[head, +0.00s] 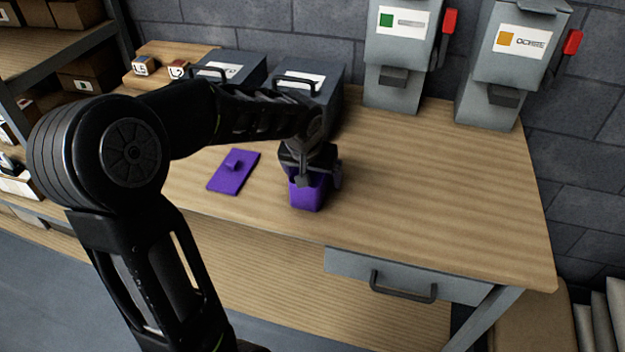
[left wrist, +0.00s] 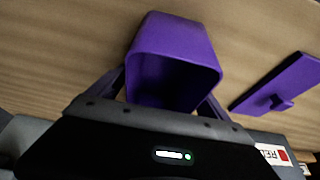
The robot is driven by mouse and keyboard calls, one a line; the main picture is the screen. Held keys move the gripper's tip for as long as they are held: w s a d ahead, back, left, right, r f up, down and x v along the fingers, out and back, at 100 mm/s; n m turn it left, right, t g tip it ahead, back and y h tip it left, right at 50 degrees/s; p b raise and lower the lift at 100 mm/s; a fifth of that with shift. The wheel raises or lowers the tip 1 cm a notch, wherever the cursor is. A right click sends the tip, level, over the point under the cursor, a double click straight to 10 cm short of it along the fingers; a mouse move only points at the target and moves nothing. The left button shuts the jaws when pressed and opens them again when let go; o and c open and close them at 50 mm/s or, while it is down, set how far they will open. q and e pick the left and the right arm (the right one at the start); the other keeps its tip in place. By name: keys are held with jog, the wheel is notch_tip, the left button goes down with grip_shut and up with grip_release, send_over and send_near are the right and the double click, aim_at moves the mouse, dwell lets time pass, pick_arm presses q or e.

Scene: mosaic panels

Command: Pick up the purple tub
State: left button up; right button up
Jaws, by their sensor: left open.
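The purple tub (head: 307,196) stands upright on the wooden table near its front edge, and its open top shows in the left wrist view (left wrist: 178,38). My left gripper (head: 312,176) is over the tub, with its fingers down around the tub's upper part. In the left wrist view the two fingers of my left gripper (left wrist: 165,95) are apart, one on each side of the tub. I cannot tell whether they touch its walls. The tub looks empty inside. My right gripper is not in view.
A flat purple lid (head: 229,177) with a small knob lies left of the tub. Two grey boxes with handles (head: 312,85) stand behind, close to my arm. Two grey dispensers (head: 398,50) with red levers stand at the back right. The table's right half (head: 440,180) is clear.

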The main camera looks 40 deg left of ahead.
aim_at(314, 185)
pick_arm(q)
jog(key=shift+c, duration=0.2)
jog(key=c, duration=1.4)
jog(key=shift+r+p, duration=0.4)
jog(key=shift+p, duration=0.15)
notch_tip(314, 185, up, 10)
jog(key=shift+f+b, duration=0.15)
jog(key=shift+b, duration=0.2)
